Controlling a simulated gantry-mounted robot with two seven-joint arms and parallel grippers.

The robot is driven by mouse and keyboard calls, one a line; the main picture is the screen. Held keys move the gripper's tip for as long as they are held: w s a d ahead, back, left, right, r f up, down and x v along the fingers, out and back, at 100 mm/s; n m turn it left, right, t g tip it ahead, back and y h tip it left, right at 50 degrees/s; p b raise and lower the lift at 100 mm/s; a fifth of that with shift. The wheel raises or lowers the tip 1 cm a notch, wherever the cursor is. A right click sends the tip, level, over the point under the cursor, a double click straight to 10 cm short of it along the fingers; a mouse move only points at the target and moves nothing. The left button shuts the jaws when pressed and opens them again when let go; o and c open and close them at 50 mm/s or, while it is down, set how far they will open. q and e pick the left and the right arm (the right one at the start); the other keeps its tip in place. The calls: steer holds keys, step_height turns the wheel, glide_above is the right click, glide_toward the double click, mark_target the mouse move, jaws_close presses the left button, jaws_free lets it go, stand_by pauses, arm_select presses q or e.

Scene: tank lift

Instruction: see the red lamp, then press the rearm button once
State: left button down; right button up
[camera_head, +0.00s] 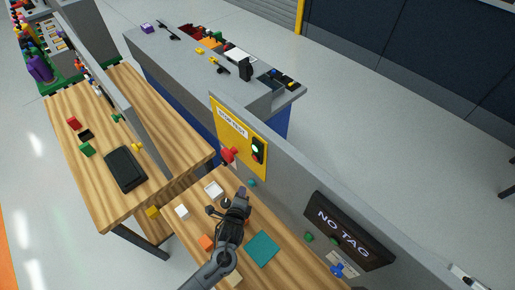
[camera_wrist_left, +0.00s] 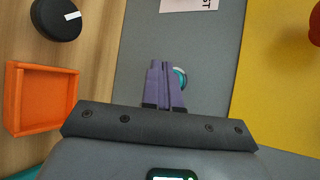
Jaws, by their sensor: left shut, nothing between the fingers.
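A yellow panel (camera_head: 226,113) on the grey upright wall carries a red mushroom-shaped knob (camera_head: 229,154) and a black lamp housing (camera_head: 264,146). One lens of the lamp (camera_head: 256,148) glows pale green; no red light is clearly lit. A small teal round button (camera_head: 252,183) sits on the grey wall below the yellow panel; no readable label identifies it as rearm. My left gripper (camera_head: 241,192) is shut and empty close beside this button. In the left wrist view its purple fingertips (camera_wrist_left: 166,64) partly cover the teal button (camera_wrist_left: 181,78); contact cannot be told. My right gripper is out of view.
A black "NO TAG" display (camera_head: 348,231) and a blue knob (camera_head: 338,270) are farther right along the wall. The wooden bench below holds an orange tray (camera_wrist_left: 42,98), a black round knob (camera_wrist_left: 56,19), white boxes and a teal mat (camera_head: 262,249).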

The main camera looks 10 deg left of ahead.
arm_select(q)
steer(key=s+a+p, duration=0.1)
steer(key=s+p, duration=0.1)
steer(key=s+a+p, duration=0.2)
steer(key=shift+s+a, duration=0.1)
steer(key=shift+s, duration=0.1)
steer(key=shift+s+a, duration=0.15)
steer(key=shift+s, duration=0.1)
stand_by(0.3)
steer(key=shift+f, duration=0.1)
stand_by(0.6)
